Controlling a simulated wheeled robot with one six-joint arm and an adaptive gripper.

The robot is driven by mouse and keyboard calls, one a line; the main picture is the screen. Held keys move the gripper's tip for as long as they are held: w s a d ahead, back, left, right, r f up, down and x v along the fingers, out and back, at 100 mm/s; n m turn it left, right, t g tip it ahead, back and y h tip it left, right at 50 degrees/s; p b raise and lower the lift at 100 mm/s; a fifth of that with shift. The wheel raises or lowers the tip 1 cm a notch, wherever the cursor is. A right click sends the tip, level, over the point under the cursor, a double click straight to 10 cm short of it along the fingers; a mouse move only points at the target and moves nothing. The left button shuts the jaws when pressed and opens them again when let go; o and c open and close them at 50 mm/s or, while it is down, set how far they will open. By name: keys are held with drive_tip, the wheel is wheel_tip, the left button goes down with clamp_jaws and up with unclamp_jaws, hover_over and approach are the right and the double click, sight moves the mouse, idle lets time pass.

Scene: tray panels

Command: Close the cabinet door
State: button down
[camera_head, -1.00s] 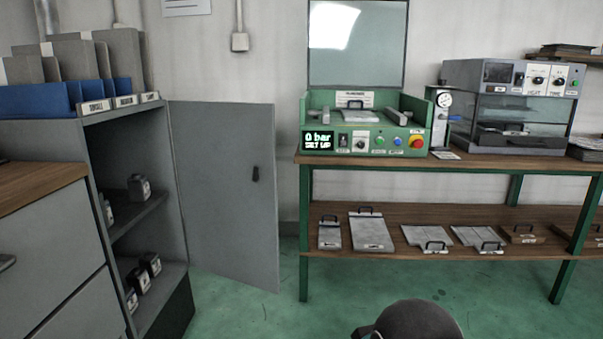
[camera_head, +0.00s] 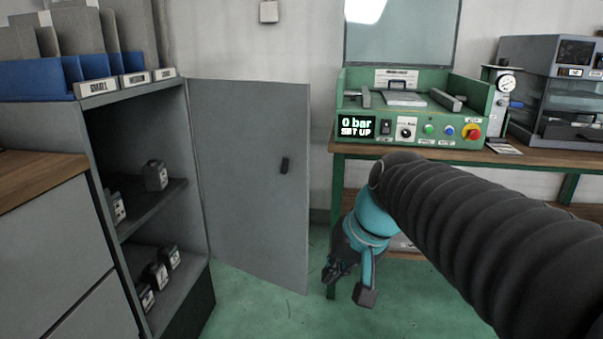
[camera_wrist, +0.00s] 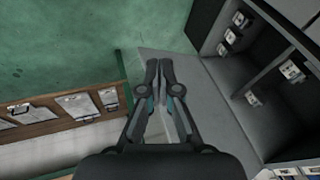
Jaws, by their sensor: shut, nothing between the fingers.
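The grey cabinet (camera_head: 93,120) stands at the left, its shelves exposed. Its door (camera_head: 245,210) is swung wide open, hinged on the cabinet's right side, with a small dark handle (camera_head: 285,166) near its free edge. My gripper (camera_head: 332,277) is low, just right of the door's free edge in the head view; its fingers are partly hard to make out there. In the wrist view my gripper (camera_wrist: 159,66) is shut and empty, with the grey door panel (camera_wrist: 207,95) behind and right of the fingers. Contact with the door cannot be told.
A green-framed bench (camera_head: 338,175) with a press machine (camera_head: 420,115) stands right of the door. Drawers (camera_head: 55,245) flank the cabinet at left. Green floor (camera_head: 260,310) is clear before the door.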

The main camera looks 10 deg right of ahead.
drive_tip(key=w+r+m+y, duration=0.1)
drive_tip(key=w+r+y, duration=0.3)
drive_tip(key=w, duration=0.9)
drive_tip(key=m+t+y, duration=0.1)
drive_tip(key=m+y, duration=0.1)
drive_tip(key=y, duration=0.5)
approach(305, 173)
drive_tip(key=x, duration=0.4)
drive_tip(key=shift+w+d+f, duration=0.1)
drive_tip(key=shift+d+f, duration=0.05)
drive_tip(key=shift+f, duration=0.05)
drive_tip(key=w+d+f+t+y, duration=0.2)
drive_tip(key=w+d+f+y, duration=0.1)
drive_tip(key=w+d, duration=0.25)
drive_tip(key=shift+w+a, duration=0.2)
drive_tip(key=shift+a, duration=5.05)
